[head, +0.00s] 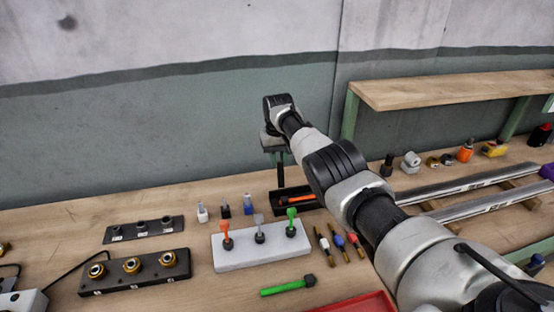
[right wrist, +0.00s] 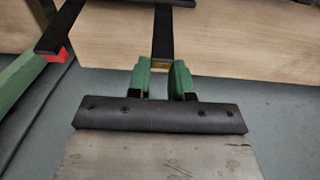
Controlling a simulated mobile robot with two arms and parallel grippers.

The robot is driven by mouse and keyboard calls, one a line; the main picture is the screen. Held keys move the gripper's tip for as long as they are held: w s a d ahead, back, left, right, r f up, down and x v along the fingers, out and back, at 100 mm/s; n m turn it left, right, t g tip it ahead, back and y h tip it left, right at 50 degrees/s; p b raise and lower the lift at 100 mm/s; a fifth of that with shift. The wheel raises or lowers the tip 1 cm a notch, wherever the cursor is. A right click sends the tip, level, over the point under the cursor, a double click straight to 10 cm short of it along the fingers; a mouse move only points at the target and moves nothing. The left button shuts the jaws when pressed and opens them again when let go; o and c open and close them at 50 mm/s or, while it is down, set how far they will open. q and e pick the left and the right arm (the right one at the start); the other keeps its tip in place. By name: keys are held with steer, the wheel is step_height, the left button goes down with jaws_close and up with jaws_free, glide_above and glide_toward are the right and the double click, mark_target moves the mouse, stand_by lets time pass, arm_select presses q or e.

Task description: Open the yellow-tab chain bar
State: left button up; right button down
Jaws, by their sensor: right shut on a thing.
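My right gripper (head: 279,158) reaches to the back of the bench, beside the wall. In the right wrist view its two green fingers (right wrist: 163,75) close on the end of a black bar (right wrist: 163,38). A small yellow tab (right wrist: 162,64) shows at that end, between the fingers. A second black bar (right wrist: 62,27) with a red tab (right wrist: 58,54) lies to its left, apart from the gripper. In the head view a black tray-like base (head: 290,209) with an orange-red piece sits below the gripper. My left gripper is not in view.
A white block (head: 262,253) with orange, grey and green knobs stands in front of the gripper. Dark connector strips (head: 135,273) lie to the left. A green-handled tool (head: 287,286) lies in front. A wooden shelf (head: 450,91) and metal rails (head: 465,185) are to the right.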

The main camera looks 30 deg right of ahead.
steer(key=shift+s+a+f, duration=0.15)
steer(key=shift+s+f, duration=0.05)
steer(key=shift+f, duration=0.35)
steer(key=c, duration=1.2)
jaws_free()
steer(key=shift+w, duration=0.1)
steer(key=shift+c, duration=0.2)
steer(key=shift+o, duration=1.2)
steer(key=shift+w+f, duration=0.1)
steer(key=shift+w, duration=0.2)
step_height(320, 180, up, 11)
steer(key=shift+f, duration=0.1)
